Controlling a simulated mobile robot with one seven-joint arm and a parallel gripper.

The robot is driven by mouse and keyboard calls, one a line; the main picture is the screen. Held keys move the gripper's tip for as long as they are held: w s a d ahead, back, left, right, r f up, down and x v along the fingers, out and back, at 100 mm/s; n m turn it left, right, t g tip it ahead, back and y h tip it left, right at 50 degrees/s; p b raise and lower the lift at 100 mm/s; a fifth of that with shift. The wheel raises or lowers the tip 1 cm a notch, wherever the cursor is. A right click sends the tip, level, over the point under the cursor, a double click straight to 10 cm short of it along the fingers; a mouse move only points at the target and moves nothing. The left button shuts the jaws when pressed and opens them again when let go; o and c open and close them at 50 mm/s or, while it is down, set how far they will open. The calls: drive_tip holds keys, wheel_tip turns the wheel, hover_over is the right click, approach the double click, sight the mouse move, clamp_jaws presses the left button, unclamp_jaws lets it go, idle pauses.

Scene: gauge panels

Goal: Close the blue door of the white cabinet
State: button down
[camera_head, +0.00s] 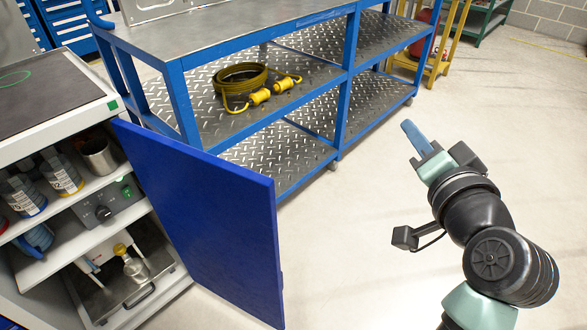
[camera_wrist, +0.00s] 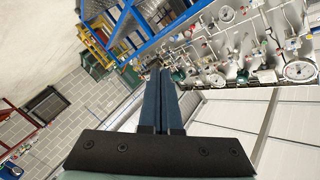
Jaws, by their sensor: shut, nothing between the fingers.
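The blue door (camera_head: 215,210) stands wide open on the right side of the white cabinet (camera_head: 55,160) at the left of the head view. The cabinet's shelves and their contents are exposed. My gripper (camera_head: 410,130) is to the right of the door, apart from it, over open floor. Its blue fingers are together with nothing between them. In the wrist view the gripper (camera_wrist: 160,75) also shows with its two fingers side by side. Neither the door nor the cabinet shows in the wrist view.
A blue-framed workbench (camera_head: 340,75) with metal shelves stands behind the door. A coiled yellow cable (camera_head: 240,78) lies on its shelf. A yellow frame (camera_head: 443,45) stands at the back right. Pale floor (camera_head: 350,240) is clear between the door and my arm.

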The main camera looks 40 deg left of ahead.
drive_tip(key=s+a+f+m+g+y+b, duration=0.1)
drive_tip(key=s+a+f+g+y+b, duration=0.15)
drive_tip(key=f+b, duration=0.6)
drive_tip(key=s+a+f+g+y+b, duration=0.1)
drive_tip(key=s+f+g+y+b, duration=0.2)
drive_tip(key=f, duration=1)
drive_tip(key=s+a+f+m+g+y+b, duration=0.15)
drive_tip(key=s+f+g+b, duration=0.35)
drive_tip(key=f, duration=0.6)
drive_tip(key=w+a+n+b, duration=0.1)
drive_tip(key=w+a+b, duration=0.3)
drive_tip(key=a, duration=0.6)
drive_tip(key=shift+t, duration=0.35)
drive_tip(key=shift+s+d+r+b, duration=0.15)
drive_tip(key=shift+s+b, duration=0.4)
drive_tip(key=shift+s, duration=0.7)
drive_tip(key=shift+s+d+b, duration=0.15)
drive_tip(key=shift+s+b, duration=0.4)
drive_tip(key=shift+s, duration=0.7)
